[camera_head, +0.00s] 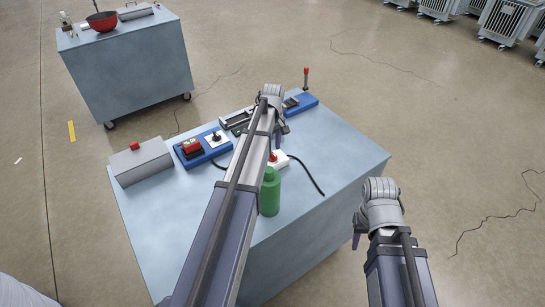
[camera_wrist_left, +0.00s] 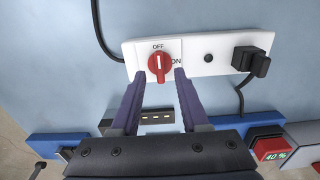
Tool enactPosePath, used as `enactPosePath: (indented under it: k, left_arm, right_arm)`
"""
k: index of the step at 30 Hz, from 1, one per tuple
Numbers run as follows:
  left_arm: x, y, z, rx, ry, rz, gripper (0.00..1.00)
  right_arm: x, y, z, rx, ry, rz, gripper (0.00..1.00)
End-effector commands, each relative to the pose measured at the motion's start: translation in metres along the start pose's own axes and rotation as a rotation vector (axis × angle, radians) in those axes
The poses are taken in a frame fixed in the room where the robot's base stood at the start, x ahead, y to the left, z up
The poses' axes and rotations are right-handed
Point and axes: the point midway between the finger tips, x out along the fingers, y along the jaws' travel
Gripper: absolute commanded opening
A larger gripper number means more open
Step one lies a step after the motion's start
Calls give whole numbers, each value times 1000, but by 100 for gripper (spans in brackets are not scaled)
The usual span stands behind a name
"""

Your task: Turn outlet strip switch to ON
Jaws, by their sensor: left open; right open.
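The white outlet strip (camera_wrist_left: 205,56) shows in the left wrist view with a red rotary switch (camera_wrist_left: 160,65) at its left end. The label OFF is above the switch and ON is to its right. The white mark on the knob points up, toward OFF. My left gripper (camera_wrist_left: 158,80) is open, its two purple fingers on either side of the knob from below; I cannot tell whether they touch it. In the head view the strip (camera_head: 281,160) is partly hidden behind my left arm, and the left gripper (camera_head: 281,134) is above the table. My right gripper (camera_head: 358,240) is off the table's right side.
A black plug (camera_wrist_left: 250,61) with a cord sits in the strip. The blue table (camera_head: 310,215) also holds a green bottle (camera_head: 270,192), a grey box (camera_head: 140,162) and a blue control box (camera_head: 202,148). Another cart (camera_head: 130,70) stands at the back left.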

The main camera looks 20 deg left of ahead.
Motion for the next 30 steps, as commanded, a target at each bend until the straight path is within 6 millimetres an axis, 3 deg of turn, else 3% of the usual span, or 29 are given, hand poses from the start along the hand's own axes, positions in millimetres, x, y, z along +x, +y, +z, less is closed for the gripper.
enactPosePath:
  k: [1,6,16,27,30]
  left_arm:
    - [14,0,0,0,0,0,45]
    - [26,0,0,0,0,0,45]
    - [26,0,0,0,0,0,44]
    - [26,0,0,0,0,0,2]
    - [26,0,0,0,0,0,0]
  right_arm:
    - [14,-1,-1,0,0,0,45]
    - [26,-2,-2,1,0,0,45]
    - [26,-2,-2,1,0,0,45]
    - [26,-2,-2,1,0,0,45]
    - [26,-2,-2,1,0,0,45]
